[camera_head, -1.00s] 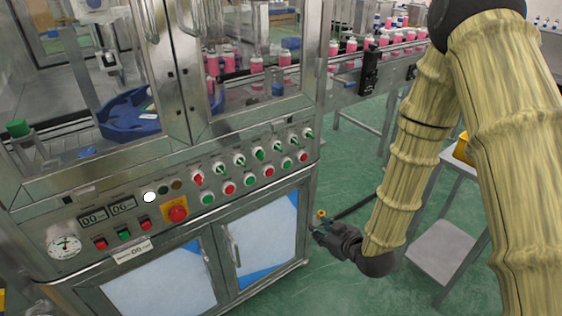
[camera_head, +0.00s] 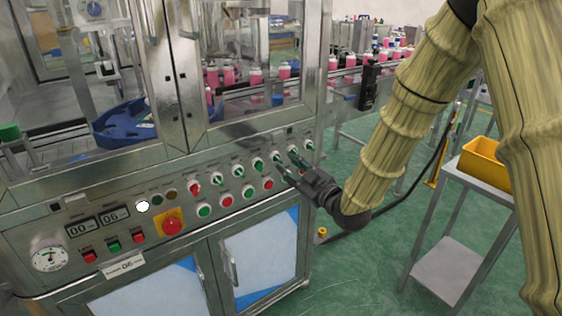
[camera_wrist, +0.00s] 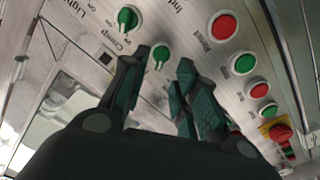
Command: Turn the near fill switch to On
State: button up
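I cannot read which label says fill in the head view. My gripper (camera_head: 287,160) is at the right end of this row, close to the panel, fingers pointing at it. In the wrist view my gripper (camera_wrist: 164,62) is open, with a green switch (camera_wrist: 160,57) showing between the fingertips. Contact cannot be told. Another green switch (camera_wrist: 127,18) beside it is near a "Crimp" label.
Red and green push buttons, such as this red button (camera_head: 226,200), sit just below the switches. An emergency stop (camera_head: 172,225) is farther left. A side table with a yellow bin (camera_head: 486,164) stands at right.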

aim_at(280, 160)
jog(key=shift+x, duration=2.55)
grip_shut()
